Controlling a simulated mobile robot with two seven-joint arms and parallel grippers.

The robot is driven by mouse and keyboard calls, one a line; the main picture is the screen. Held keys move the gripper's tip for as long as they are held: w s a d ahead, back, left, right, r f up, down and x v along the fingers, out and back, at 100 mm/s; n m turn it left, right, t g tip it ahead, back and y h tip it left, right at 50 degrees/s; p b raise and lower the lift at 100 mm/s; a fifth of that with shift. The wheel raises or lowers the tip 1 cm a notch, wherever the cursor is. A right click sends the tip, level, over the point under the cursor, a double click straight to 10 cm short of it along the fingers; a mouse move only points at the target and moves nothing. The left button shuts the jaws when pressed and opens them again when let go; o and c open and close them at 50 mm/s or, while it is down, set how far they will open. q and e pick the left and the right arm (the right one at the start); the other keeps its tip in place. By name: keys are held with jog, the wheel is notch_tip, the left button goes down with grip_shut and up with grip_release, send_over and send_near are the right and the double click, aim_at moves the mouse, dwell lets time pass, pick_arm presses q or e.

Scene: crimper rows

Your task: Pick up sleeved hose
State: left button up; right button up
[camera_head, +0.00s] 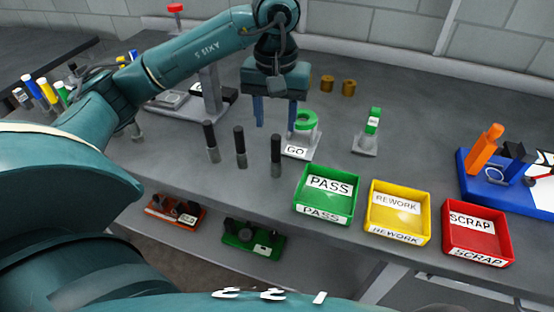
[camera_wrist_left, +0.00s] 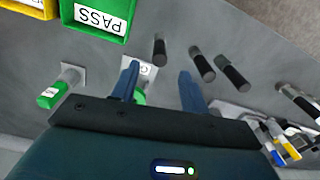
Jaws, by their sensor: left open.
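Three dark hoses with grey metal sleeves at their lower ends stand upright in a row on the grey bench: a left one (camera_head: 210,140), a middle one (camera_head: 240,146) and a right one (camera_head: 276,155). They also show in the left wrist view, as a near one (camera_wrist_left: 160,50), a middle one (camera_wrist_left: 202,66) and a far one (camera_wrist_left: 232,75). My left gripper (camera_head: 275,120) is open and empty, its blue fingers pointing down above the bench behind the row. In the left wrist view its fingertips (camera_wrist_left: 159,70) are apart, with no hose between them. My right gripper is not in view.
The GO gauge (camera_head: 295,151) with a green ring stands close by the left gripper. A second green-topped gauge (camera_head: 365,146) stands further right. Green PASS (camera_head: 325,214), yellow REWORK (camera_head: 396,232) and red SCRAP (camera_head: 477,249) trays line the front. A blue tray (camera_head: 510,199) lies right.

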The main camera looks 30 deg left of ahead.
aim_at(276, 160)
pick_arm(q)
notch_tip(276, 160, down, 3)
jog(key=shift+r, duration=0.1)
jog(key=f, duration=0.1)
jog(key=f+p, duration=0.1)
jog(key=f, duration=0.2)
jog(key=shift+s+d+f, duration=0.15)
jog(key=shift+s+d, duration=0.05)
jog(key=shift+s, duration=0.1)
jog(key=shift+w+f, duration=0.1)
jog(key=shift+f, duration=0.45)
jog(key=shift+c, duration=0.6)
grip_shut()
